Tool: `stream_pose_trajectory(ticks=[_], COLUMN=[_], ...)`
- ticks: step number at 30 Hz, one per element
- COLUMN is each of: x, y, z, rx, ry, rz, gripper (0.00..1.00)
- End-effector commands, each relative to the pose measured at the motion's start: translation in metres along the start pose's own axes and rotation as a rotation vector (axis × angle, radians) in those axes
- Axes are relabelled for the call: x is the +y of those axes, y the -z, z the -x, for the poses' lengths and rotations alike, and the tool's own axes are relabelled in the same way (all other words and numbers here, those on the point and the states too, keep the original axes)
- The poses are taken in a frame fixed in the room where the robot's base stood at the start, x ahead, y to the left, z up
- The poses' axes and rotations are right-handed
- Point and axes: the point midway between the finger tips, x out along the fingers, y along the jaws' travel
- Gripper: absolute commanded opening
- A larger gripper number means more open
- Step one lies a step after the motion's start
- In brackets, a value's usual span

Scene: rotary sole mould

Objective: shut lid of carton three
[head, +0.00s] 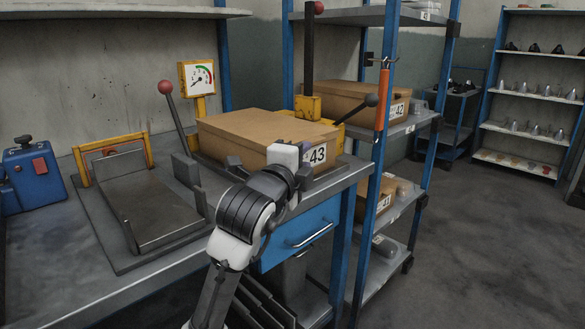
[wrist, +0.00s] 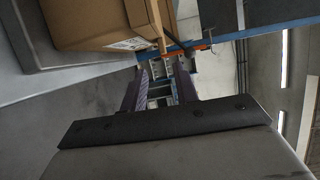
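A brown carton labelled 43 (head: 250,132) sits on the metal workbench. Its top looks flat and level; I cannot tell whether the lid is fully down. My gripper (wrist: 161,88) is at the carton's near front side, beside the label, with my white wrist covering part of that face in the head view. In the wrist view the two fingers stand apart with nothing between them, and the carton (wrist: 95,22) is at upper left, apart from the fingers. Cartons labelled 42 (head: 345,100) and 41 (head: 372,196) stand on the rack.
A red-knobbed lever (head: 175,112) and a black-knobbed lever (head: 355,108) flank the bench carton. A flat metal plate fixture (head: 150,210) and a blue box (head: 35,175) are on the bench to the left. A blue rack post (head: 385,60) is close on the right. Floor is clear farther right.

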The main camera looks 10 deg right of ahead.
Motion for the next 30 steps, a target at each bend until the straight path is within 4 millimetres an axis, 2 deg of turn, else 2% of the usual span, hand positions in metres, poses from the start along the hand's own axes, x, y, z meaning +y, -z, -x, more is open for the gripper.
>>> stream_pose_trajectory(ticks=[3, 9, 23, 26, 29, 30], x=[0.0, 0.0, -0.003, -0.019, -0.05, -0.065], y=[-0.001, -0.001, -0.003, -0.02, -0.055, -0.072], z=[0.025, 0.05, 0.057, 0.068, 0.097, 0.115], rx=[-0.002, -0.001, -0.006, -0.045, -0.116, -0.147], ry=[0.001, 0.0, 0.013, 0.095, 0.268, 0.358], rz=[0.0, 0.0, 0.012, 0.074, 0.191, 0.245], gripper=[0.3, 0.3, 0.3, 0.3, 0.3, 0.3])
